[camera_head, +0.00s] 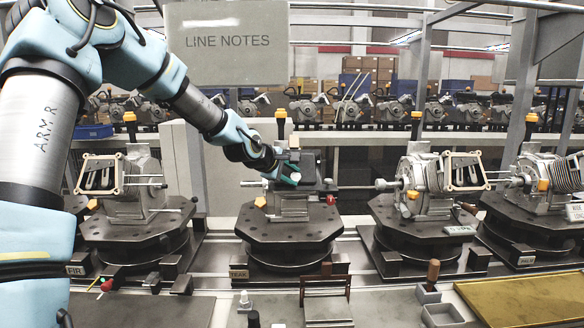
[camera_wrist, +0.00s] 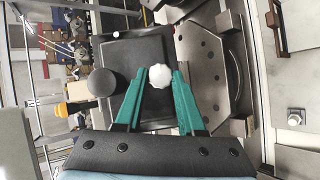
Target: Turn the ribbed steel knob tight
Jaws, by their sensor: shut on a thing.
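The ribbed steel knob (camera_wrist: 159,76) shows pale and round in the wrist view, on the face of a dark rectangular tray-like housing (camera_wrist: 133,48). My gripper (camera_wrist: 161,79) has its two green fingers on either side of the knob, shut on it. In the head view my gripper (camera_head: 291,179) reaches in from the upper left to the fixture (camera_head: 290,207) on the middle dark turntable. The knob is too small and covered to make out clearly there. A black round knob (camera_wrist: 103,82) sits left of the steel one in the wrist view, apart from the fingers.
Similar fixtures stand left (camera_head: 134,205) and right (camera_head: 421,200). A LINE NOTES board (camera_head: 228,60) hangs behind my arm. Small tools and trays, including a yellow tray (camera_head: 525,300), lie in front.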

